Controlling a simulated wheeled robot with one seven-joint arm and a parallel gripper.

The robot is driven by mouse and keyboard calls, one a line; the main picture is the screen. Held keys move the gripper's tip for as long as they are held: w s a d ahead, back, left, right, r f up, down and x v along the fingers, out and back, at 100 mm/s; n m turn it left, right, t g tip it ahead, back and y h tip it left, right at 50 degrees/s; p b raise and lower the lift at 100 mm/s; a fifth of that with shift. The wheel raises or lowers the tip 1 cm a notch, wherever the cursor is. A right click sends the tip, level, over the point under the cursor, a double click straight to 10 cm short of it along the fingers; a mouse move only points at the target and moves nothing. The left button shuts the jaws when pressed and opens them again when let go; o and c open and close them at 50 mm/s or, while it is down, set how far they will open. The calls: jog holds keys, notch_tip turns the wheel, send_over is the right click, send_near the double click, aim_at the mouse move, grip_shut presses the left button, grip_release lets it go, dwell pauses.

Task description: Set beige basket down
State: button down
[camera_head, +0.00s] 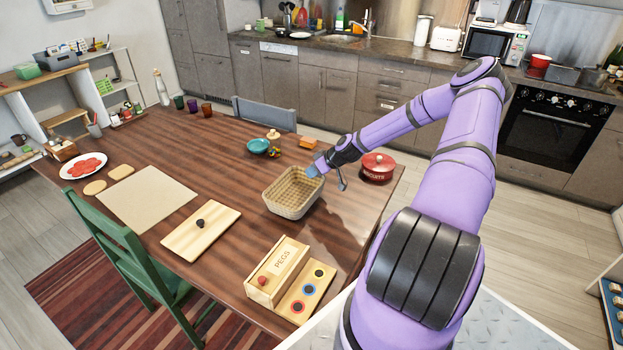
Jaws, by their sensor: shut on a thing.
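The beige basket (291,200) is in the middle-right part of the brown wooden table (235,160). It looks upright and empty inside, with a woven body and a light rim. My gripper (316,168) is at the basket's upper right rim, shut on it. The fingertips are small and partly hidden at the rim. A dark shadow lies on the table to the right of the basket. I cannot tell whether the basket's bottom touches the table.
A red biscuit tin (377,168) stands right of my gripper. A teal bowl (258,146) and small items are behind the basket. A wooden pegs box (278,270) is in front, and a board with a dark knob (201,231) lies front left. Bare table surrounds the basket.

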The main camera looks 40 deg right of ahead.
jog(key=shift+f, duration=1.5)
jog(key=c, duration=1.3)
grip_release()
jog(key=shift+f, duration=0.1)
